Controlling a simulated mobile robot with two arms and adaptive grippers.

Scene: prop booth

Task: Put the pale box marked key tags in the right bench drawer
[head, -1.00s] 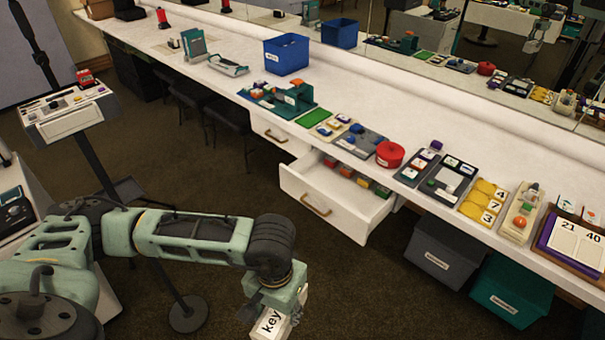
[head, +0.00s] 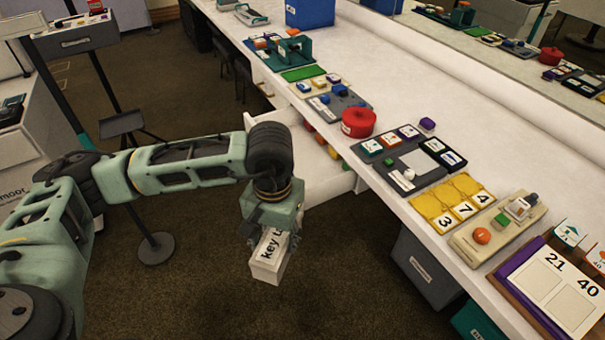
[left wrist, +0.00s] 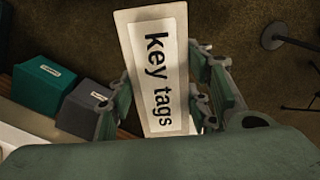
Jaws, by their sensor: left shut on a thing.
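The pale box marked key tags (head: 269,256) is held in my left gripper (head: 270,222), which is shut on it. The box hangs above the carpet, in front of the bench. In the left wrist view the key tags box (left wrist: 160,75) shows its label between the two fingers of my left gripper (left wrist: 165,100). An open bench drawer (head: 325,180) stands out from the bench just behind my left wrist and the box. Colored items show inside it; my arm hides part of the drawer. My right gripper is not in view.
The white bench top (head: 430,110) carries a red round tin (head: 358,122), yellow number tiles (head: 450,203) and several other props. A grey bin (head: 425,268) and a teal bin (head: 475,322) stand under the bench. A stand with a round base (head: 156,248) is at left.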

